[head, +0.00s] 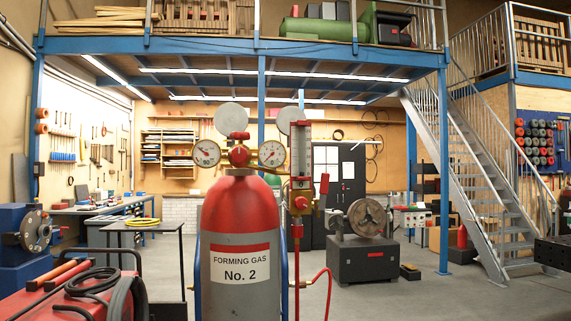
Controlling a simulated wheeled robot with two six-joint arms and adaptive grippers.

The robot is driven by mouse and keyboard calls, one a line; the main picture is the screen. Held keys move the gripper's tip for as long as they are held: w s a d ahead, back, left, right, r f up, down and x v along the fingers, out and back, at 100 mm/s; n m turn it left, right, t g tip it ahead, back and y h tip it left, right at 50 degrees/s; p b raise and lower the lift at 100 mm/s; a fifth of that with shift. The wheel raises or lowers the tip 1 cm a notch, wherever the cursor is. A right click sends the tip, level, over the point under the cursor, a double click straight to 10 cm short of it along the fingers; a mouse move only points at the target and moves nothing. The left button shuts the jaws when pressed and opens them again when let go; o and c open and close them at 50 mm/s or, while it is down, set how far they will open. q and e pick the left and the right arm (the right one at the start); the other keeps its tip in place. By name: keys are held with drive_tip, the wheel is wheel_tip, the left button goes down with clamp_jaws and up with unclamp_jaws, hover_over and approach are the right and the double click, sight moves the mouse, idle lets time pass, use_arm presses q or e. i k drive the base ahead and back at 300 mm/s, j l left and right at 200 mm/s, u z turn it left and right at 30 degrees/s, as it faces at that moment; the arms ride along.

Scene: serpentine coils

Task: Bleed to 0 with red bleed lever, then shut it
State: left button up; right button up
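A red and grey gas cylinder (240,225) labelled "FORMING GAS No. 2" stands upright in the middle of the head view. On top is a regulator with a red centre knob (239,156), a left gauge (206,152) and a right gauge (271,153). The gauge readings are too small to tell. To the right is a clear flowmeter tube (300,160) with a red knob (301,203) below it. A red lever (323,191) stands roughly upright beside that knob. Neither of my grippers is in view.
A red hose (324,285) runs below the flowmeter. A red machine with black cables (75,295) is at the lower left. A dark block with a round metal disc (366,218) stands behind right, before the stairs (485,180). Grey floor right of the cylinder is open.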

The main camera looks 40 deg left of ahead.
sight(325, 177)
drive_tip(key=i+l+u, duration=0.1)
drive_tip(key=u, duration=0.25)
drive_tip(key=l+u, duration=0.1)
drive_tip(key=u, duration=0.25)
drive_tip(key=i+l+u, duration=0.1)
drive_tip(key=u, duration=0.25)
